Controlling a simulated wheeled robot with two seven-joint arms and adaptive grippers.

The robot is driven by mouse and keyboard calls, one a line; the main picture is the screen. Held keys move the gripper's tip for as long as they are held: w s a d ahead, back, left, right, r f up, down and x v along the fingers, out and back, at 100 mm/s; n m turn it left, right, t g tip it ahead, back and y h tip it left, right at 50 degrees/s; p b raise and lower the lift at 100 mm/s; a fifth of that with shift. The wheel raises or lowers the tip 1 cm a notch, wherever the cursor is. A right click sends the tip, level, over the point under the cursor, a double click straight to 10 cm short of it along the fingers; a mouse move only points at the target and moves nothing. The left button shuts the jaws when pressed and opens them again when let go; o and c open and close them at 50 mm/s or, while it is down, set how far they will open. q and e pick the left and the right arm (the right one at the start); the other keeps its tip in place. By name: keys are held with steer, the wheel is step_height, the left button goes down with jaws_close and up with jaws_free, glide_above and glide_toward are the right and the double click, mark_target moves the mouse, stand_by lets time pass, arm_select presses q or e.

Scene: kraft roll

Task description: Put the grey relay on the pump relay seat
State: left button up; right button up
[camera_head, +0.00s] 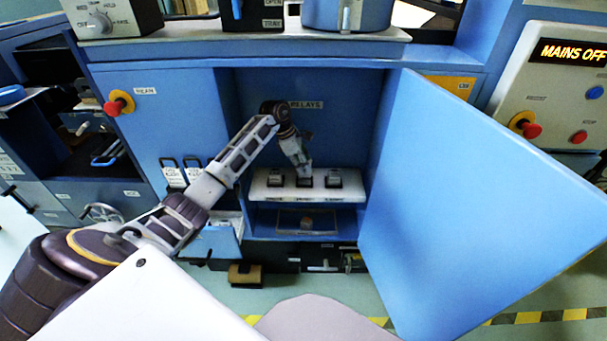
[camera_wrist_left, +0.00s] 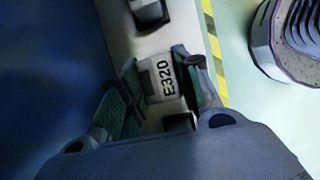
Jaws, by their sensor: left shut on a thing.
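My left gripper (camera_head: 304,172) reaches into the open cabinet and is over the middle of the white relay shelf (camera_head: 258,190). In the left wrist view its green-padded fingers (camera_wrist_left: 162,78) are shut around a relay with a pale label reading E320 (camera_wrist_left: 168,84). The relay is mostly hidden by the fingers in the head view. The shelf shows dark seats at left (camera_head: 276,181), middle (camera_head: 305,182) and right (camera_head: 334,180). Their labels are too small to read. I cannot tell whether the held relay touches the middle seat. My right gripper is not in view.
The open blue door (camera_head: 480,200) stands to the right of the shelf. The cabinet's side wall and back close in around the arm. A lower compartment (camera_head: 305,222) lies beneath the shelf. A red knob (camera_head: 116,104) sticks out at left. A panel at right reads MAINS OFF (camera_head: 570,51).

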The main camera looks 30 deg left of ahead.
arm_select(q)
steer(key=shift+f, duration=0.8)
step_height(320, 180, down, 2)
steer(key=shift+f, duration=0.2)
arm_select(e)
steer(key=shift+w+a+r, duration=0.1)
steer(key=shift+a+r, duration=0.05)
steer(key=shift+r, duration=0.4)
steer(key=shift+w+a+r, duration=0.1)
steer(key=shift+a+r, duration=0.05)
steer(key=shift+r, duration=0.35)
arm_select(q)
steer(key=shift+f, duration=0.1)
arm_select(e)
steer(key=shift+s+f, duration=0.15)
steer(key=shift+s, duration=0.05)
arm_select(q)
steer(key=shift+f+b, duration=0.1)
steer(key=shift+b, duration=0.2)
steer(key=o, duration=1.1)
steer(key=shift+c, duration=0.2)
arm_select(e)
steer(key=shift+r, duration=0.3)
